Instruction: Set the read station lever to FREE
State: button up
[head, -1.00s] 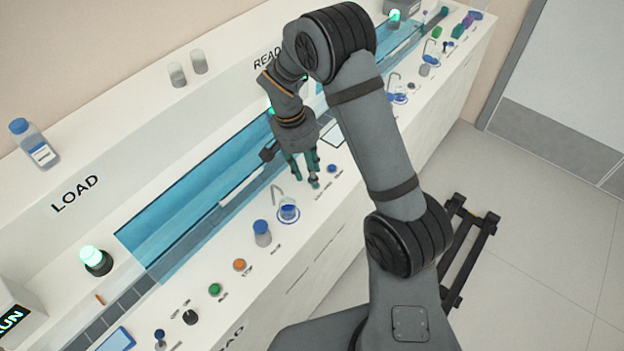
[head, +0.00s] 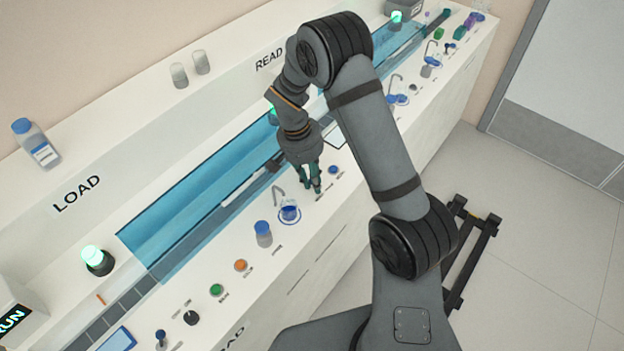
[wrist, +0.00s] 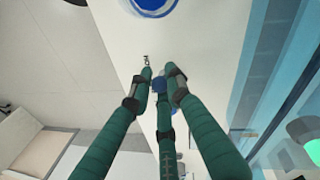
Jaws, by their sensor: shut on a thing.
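My gripper (head: 313,190) is at the front panel of the read station, its green fingers drawn together low over the counter. In the wrist view the fingertips (wrist: 158,80) close around the blue knob of the read station lever (wrist: 158,84). The lever's stem and most of its knob are hidden by the fingers. A small printed label (wrist: 147,60) shows just beyond the fingertips, too small to read. I cannot tell which setting the lever is in.
A blue button (head: 333,169) sits just right of my gripper. A blue-rimmed dish with a curved spout (head: 289,212) stands close on the left, and a blue-capped vial (head: 263,233) beyond it. The blue transparent track cover (head: 190,205) runs behind.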

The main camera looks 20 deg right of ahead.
grip_shut()
jog(key=shift+w+a, duration=0.2)
jog(key=shift+a, duration=0.1)
jog(key=shift+s+d, duration=0.15)
jog(key=shift+d, duration=0.1)
jog(key=shift+d+r+g+y+p, duration=0.25)
jog(key=shift+y+p, duration=0.25)
jog(key=shift+p, duration=0.5)
jog(key=shift+w+d+g+y+p, duration=0.4)
jog(key=shift+g+y+p, duration=0.45)
jog(key=shift+p, duration=0.25)
jog(key=shift+w+d+f+g+y, duration=0.15)
jog(key=shift+w+d+g+y, duration=0.2)
jog(key=shift+y, duration=0.3)
jog(key=shift+w+d+f+g+y, duration=0.15)
jog(key=shift+g+y, duration=0.3)
jog(key=shift+y, duration=0.15)
jog(key=shift+w+d+f+n+g+y+b, duration=0.1)
jog(key=shift+w+d+n+g+y+b, duration=0.15)
jog(key=shift+g+y+b, duration=0.55)
jog(key=shift+d+b, duration=0.1)
jog(key=shift+b, duration=0.25)
